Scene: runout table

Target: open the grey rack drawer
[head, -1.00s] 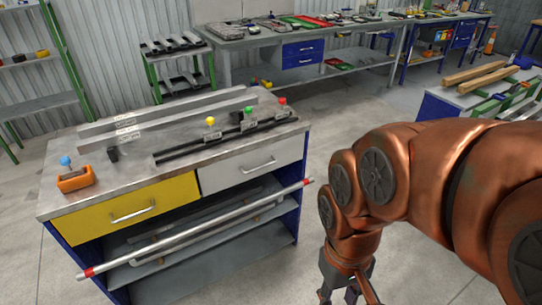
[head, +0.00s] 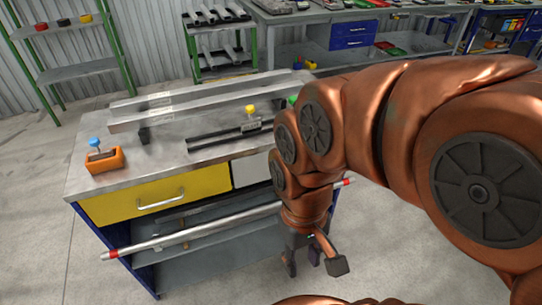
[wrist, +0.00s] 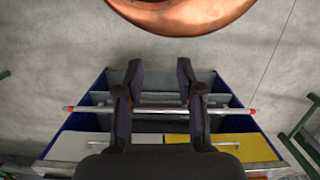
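The grey drawer (head: 250,171) is the right one of two drawers under the runout table's top (head: 88,181). It looks shut, and my arm hides most of its front and its handle in the head view. In the wrist view the grey drawer (wrist: 82,147) shows at the lower left, partly behind my gripper. My gripper (head: 313,264) points down in front of the table's right part, below drawer height in the picture. In the wrist view its two fingers (wrist: 161,76) stand apart with nothing between them.
A yellow drawer (head: 157,197) with a bar handle is left of the grey one and looks shut. A long pale rod with red ends (head: 190,234) runs across the table front below the drawers. An orange block (head: 104,160) sits on top.

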